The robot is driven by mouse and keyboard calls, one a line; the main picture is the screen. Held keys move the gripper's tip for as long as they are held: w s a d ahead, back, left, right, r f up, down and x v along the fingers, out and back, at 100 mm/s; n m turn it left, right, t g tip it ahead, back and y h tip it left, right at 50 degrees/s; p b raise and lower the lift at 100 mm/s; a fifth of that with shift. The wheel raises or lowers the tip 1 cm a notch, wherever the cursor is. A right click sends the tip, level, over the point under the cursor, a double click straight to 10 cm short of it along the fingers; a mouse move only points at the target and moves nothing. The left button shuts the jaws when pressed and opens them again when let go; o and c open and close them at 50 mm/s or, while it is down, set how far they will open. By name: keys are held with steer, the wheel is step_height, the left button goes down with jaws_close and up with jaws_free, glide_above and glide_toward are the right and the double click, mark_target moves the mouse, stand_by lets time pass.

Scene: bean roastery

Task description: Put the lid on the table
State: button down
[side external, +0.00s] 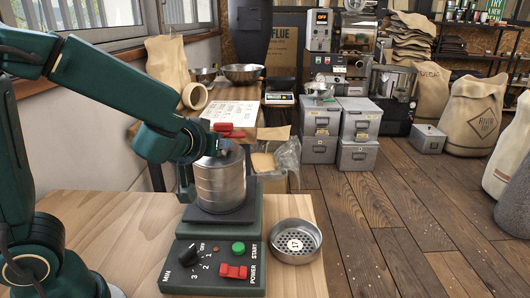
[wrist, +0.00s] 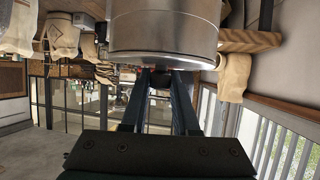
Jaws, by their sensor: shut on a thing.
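A metal canister (side external: 220,185) stands upright on the dark green machine (side external: 215,255) on the wooden table (side external: 110,225). Its grey lid (side external: 228,155) is at the top, partly hidden by my gripper (side external: 207,150). In the wrist view, upside down, the canister (wrist: 165,22) fills the top, with the lid (wrist: 165,59) as a band at its end. My fingers (wrist: 160,80) are shut on a small dark knob at the lid's middle. I cannot tell whether the lid is seated or slightly raised.
A round perforated metal dish (side external: 295,241) sits right of the machine, near the table's edge. The machine's front has a black dial, a green button and a red switch. Bare table lies to the machine's left. A second table with papers (side external: 232,113) stands behind.

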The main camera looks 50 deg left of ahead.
mark_target(210, 164)
steer(key=c, duration=0.7)
jaws_free()
steer(key=shift+f, duration=0.1)
steer(key=shift+s, duration=0.1)
steer(key=v, duration=0.4)
steer(key=shift+d, duration=0.15)
steer(key=shift+o, duration=0.6)
steer(key=shift+s+d+r, duration=0.15)
steer(key=shift+s+r, duration=0.1)
steer(key=shift+s, duration=0.1)
